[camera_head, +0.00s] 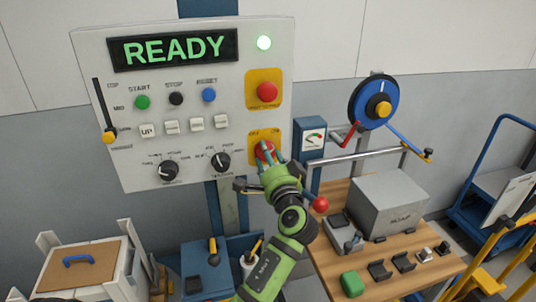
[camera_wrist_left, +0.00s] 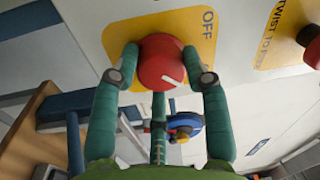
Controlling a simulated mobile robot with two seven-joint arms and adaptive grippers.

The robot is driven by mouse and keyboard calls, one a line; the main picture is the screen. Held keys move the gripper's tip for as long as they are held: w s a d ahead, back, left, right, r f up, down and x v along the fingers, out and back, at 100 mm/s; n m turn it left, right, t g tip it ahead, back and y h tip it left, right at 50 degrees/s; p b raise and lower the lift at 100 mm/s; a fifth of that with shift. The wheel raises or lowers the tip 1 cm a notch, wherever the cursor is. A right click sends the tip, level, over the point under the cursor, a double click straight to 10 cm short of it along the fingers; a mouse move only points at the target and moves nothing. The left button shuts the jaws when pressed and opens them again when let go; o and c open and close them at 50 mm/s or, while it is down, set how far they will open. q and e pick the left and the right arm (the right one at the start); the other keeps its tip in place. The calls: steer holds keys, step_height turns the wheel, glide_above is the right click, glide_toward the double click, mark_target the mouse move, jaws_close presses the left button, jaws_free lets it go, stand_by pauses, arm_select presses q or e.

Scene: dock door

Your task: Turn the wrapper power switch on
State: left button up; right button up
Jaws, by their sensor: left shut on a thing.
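The power switch is a red round knob (camera_head: 264,149) on a yellow plate (camera_head: 254,135) at the lower right of the white control panel. My left gripper (camera_head: 267,157) reaches up to it from below and is shut on it. In the left wrist view the red knob (camera_wrist_left: 161,57) sits between the green fingers, one on each side. A white pointer line shows on its face. The word OFF is readable on the yellow plate (camera_wrist_left: 192,28) there; any ON label is hidden or too small to read. My right gripper is in neither view.
The panel (camera_head: 200,110) has a READY display (camera_head: 174,49), a lit green lamp (camera_head: 264,43), several buttons and two black dials. A red stop button (camera_head: 267,91) sits just above the switch. At right are a wooden bench (camera_head: 335,262), a grey box (camera_head: 388,205) and a blue reel (camera_head: 359,101).

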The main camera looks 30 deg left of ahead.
arm_select(q)
steer(key=shift+r, duration=0.4)
steer(key=o, duration=1)
steer(key=shift+o, duration=0.8)
steer(key=shift+w, duration=0.1)
steer(key=shift+f, duration=0.25)
steer(key=v, duration=1.2)
